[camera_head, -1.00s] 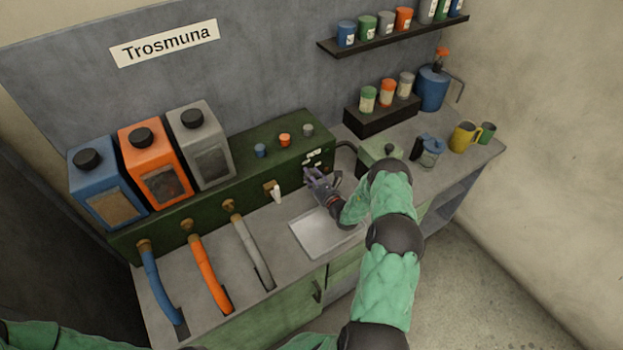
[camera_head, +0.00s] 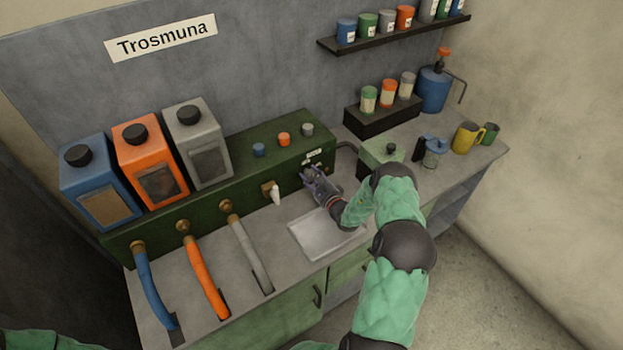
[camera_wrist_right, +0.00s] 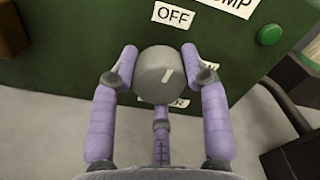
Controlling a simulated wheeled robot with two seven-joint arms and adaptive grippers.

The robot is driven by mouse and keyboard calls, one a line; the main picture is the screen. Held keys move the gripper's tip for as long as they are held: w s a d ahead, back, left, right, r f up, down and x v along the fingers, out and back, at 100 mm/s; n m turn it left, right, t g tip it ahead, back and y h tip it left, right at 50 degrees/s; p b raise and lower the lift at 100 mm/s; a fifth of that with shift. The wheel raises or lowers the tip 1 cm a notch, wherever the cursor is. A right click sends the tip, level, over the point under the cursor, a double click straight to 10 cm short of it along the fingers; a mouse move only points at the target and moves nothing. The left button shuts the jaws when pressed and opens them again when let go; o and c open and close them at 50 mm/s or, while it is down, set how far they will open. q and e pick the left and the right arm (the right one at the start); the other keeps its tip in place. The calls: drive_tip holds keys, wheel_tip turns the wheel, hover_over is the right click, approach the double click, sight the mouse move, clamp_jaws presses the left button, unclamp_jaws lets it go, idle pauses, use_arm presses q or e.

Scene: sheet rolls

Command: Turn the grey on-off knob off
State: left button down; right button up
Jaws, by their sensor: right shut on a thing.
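In the head view my right gripper (camera_head: 314,180) is at the front of the green machine (camera_head: 240,165) and hides the knob. My left gripper is not in view.
A green button (camera_wrist_right: 270,35) is right of the knob. A white-handled tap (camera_head: 274,193) is left of my right gripper. A metal tray (camera_head: 322,236) lies below my forearm. A green box (camera_head: 383,155) stands at right. Blue, orange and grey hoses come down at left.

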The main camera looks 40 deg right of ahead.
drive_tip(key=shift+r+n, duration=0.1)
drive_tip(key=shift+n, duration=0.5)
drive_tip(key=o, duration=1.2)
drive_tip(key=shift+c, duration=0.2)
drive_tip(key=shift+a, duration=0.1)
drive_tip(key=shift+s, duration=0.1)
drive_tip(key=s+a, duration=0.1)
drive_tip(key=s, duration=1)
drive_tip(key=shift+s+a, duration=0.15)
drive_tip(key=shift+s, duration=0.2)
